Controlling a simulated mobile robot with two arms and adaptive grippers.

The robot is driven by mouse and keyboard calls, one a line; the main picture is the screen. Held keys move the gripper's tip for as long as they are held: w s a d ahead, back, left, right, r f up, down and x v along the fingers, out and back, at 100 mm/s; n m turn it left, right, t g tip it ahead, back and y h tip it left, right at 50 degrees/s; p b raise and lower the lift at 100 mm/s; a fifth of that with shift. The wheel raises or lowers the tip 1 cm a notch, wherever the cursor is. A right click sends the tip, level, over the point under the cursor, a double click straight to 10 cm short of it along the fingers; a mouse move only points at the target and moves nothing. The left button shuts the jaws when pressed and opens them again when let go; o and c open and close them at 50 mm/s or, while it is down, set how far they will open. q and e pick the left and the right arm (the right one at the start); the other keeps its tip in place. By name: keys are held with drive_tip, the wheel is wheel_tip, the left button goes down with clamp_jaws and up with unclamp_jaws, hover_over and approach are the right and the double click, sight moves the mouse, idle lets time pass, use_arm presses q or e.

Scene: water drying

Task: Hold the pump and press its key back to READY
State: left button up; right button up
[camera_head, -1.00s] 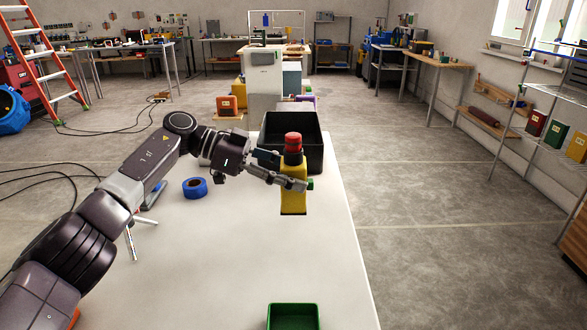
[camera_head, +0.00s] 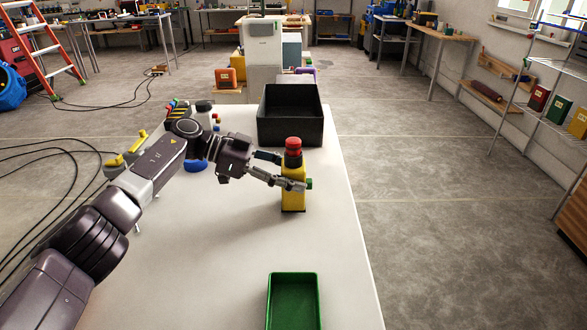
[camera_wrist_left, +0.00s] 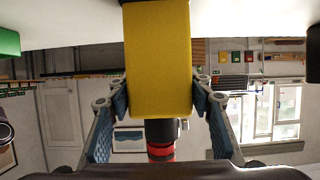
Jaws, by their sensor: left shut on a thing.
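The pump (camera_head: 292,199) is a yellow upright block with a red knob (camera_head: 293,145) on a dark collar on top. A green piece (camera_head: 309,184) sticks out of its right side. My left gripper (camera_head: 290,172) is shut on the pump's upper body, coming from the left. In the left wrist view the yellow body (camera_wrist_left: 158,60) sits between the two blue-padded fingers, with the red knob (camera_wrist_left: 160,152) below it. The pump's bottom is at or very near the white table; I cannot tell if it touches. Any READY marking is not legible. My right gripper is out of view.
A black open bin (camera_head: 290,115) stands on the white table (camera_head: 215,270) behind the pump. A green tray (camera_head: 294,300) lies near the front edge. Blue tape (camera_head: 195,165) is partly hidden by my left arm. The table between pump and green tray is clear.

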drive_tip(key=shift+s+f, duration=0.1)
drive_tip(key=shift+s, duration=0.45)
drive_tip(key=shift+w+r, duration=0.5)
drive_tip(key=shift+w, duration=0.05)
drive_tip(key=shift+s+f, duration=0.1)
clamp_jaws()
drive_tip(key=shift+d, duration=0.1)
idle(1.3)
